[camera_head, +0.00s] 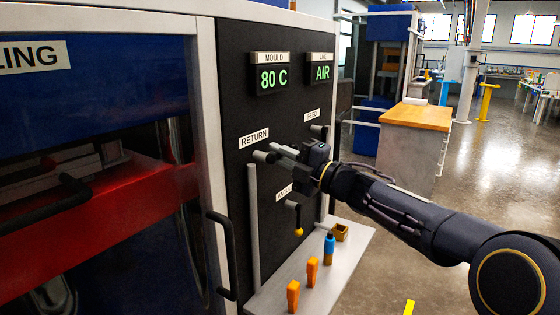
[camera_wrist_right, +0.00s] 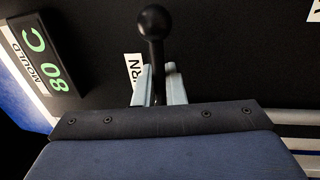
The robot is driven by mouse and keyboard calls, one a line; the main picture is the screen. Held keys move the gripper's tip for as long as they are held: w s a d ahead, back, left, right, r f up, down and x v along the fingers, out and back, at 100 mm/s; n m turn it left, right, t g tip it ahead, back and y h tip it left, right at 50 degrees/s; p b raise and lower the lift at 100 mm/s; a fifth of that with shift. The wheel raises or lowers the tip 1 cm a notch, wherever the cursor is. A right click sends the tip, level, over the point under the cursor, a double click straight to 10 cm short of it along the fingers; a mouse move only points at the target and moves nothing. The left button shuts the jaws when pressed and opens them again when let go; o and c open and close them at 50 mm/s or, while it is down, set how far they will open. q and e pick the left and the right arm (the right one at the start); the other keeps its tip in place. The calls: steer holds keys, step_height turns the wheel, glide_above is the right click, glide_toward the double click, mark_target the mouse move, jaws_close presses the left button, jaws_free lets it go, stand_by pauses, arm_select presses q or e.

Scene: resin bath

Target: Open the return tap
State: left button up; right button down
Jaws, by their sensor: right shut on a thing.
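The return tap shows in the right wrist view as a dark lever with a black ball end (camera_wrist_right: 154,22), pointing up in that picture. The light grey fingers of my right gripper (camera_wrist_right: 158,85) stand on both sides of the lever and are shut on it. In the head view my right gripper (camera_head: 282,154) is at the black panel, just below the RETURN label (camera_head: 254,138). The gripper hides most of the tap there, and the tap's body is hidden in both views. My left gripper is not in view.
The black panel (camera_head: 236,80) carries displays reading 80 C (camera_head: 273,79) and AIR (camera_head: 321,73). The FEED tap (camera_head: 318,130) is right of my gripper; a yellow-tipped lever (camera_head: 298,226) hangs below. A shelf (camera_head: 268,300) holds orange items and a blue bottle (camera_head: 329,248).

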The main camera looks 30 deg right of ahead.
steer(key=shift+n, duration=0.3)
steer(key=c, duration=1.6)
jaws_free()
steer(key=v, duration=0.8)
